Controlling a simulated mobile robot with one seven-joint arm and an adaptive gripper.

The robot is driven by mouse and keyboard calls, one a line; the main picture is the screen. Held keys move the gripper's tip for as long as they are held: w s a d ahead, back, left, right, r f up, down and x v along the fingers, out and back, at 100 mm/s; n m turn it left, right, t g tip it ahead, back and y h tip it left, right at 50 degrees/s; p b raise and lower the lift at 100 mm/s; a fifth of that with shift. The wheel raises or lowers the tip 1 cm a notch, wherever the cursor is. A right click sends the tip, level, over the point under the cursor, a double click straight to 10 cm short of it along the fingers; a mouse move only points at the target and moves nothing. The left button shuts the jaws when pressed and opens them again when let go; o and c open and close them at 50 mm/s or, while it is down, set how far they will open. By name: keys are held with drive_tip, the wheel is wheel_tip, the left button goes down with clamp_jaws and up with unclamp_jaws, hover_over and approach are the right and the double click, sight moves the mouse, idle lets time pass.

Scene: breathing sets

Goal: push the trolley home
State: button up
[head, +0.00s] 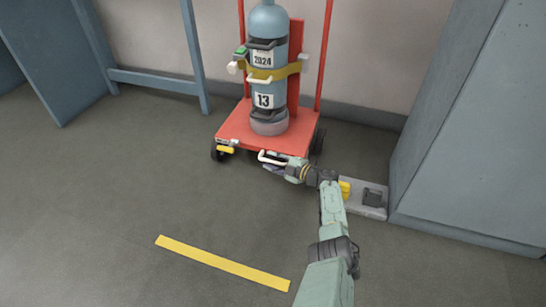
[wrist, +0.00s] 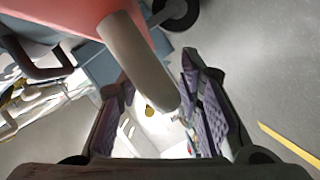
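The red trolley (head: 240,125) stands by the back wall on dark wheels and carries an upright blue-grey cylinder (head: 268,50), labelled 2024 and 13. A yellow strap (head: 270,75) goes around the cylinder. A white handle (head: 275,158) juts from the trolley's front edge. My gripper (head: 278,167) is at this handle, low in front of the trolley. In the wrist view, a pale bar (wrist: 140,65), probably the handle, reaches between the fingers of my gripper (wrist: 160,110). The fingers are apart, with gaps beside the bar. I cannot tell whether either touches it.
A grey floor plate (head: 372,207) with yellow and dark blocks lies right of my gripper, beside a blue-grey cabinet (head: 480,130). A blue frame (head: 155,80) stands left. A yellow floor line (head: 222,262) crosses the clear floor in front. A small yellow pedal (head: 226,149) is at the trolley's front left.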

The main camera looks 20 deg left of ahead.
wheel_tip(320, 180, up, 10)
drive_tip(key=shift+w+r, duration=0.1)
drive_tip(key=shift+r, duration=0.05)
idle(0.3)
idle(0.3)
